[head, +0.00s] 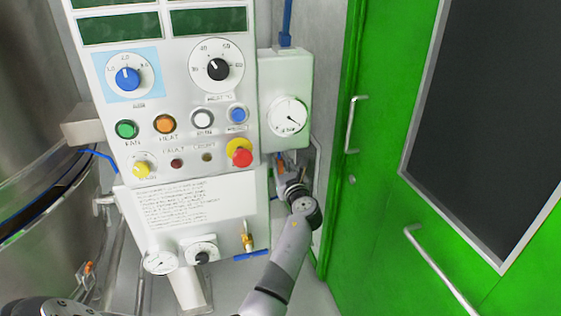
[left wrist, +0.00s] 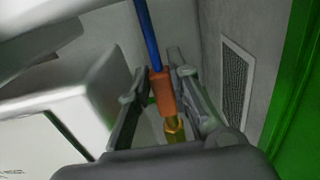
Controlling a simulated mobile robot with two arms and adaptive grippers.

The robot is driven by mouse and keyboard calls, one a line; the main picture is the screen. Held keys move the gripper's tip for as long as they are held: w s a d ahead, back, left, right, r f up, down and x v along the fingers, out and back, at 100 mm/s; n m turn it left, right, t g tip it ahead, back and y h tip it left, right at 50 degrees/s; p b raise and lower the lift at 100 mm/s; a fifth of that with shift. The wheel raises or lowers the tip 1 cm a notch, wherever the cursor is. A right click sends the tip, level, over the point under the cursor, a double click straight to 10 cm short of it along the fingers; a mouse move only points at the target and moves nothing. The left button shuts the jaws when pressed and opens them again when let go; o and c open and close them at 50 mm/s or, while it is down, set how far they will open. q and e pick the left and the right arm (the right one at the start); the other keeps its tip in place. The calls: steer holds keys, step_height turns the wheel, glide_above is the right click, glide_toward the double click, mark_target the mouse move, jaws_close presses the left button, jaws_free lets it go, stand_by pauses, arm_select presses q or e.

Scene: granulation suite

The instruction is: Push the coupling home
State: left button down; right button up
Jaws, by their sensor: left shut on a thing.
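The orange coupling (left wrist: 158,95) hangs on the end of a blue hose (left wrist: 148,35) in the left wrist view. My left gripper (left wrist: 160,88) is shut on the coupling, with one finger on each side of it. A brass fitting (left wrist: 174,130) is in line with the coupling's lower end. The two meet in the picture, but I cannot tell how far the coupling sits on the fitting. In the head view my left gripper (head: 284,173) is below the grey gauge box, with a bit of orange (head: 279,165) showing at its fingers. My right gripper is out of view.
The gauge box (head: 288,120) is just above my left gripper, and the control panel (head: 180,100) with knobs and buttons is to its left. A green door (head: 385,190) with handles is close on the right. A brass valve (head: 247,240) is at lower left of the gripper.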

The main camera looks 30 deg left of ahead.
arm_select(q)
step_height(320, 180, down, 3)
steer(key=shift+r+b, duration=0.2)
steer(key=shift+b, duration=0.15)
steer(key=c, duration=1.8)
jaws_free()
steer(key=shift+o, duration=0.2)
steer(key=shift+r, duration=0.1)
steer(key=v, duration=0.7)
steer(key=shift+s+d, duration=0.15)
steer(key=shift+d, duration=0.05)
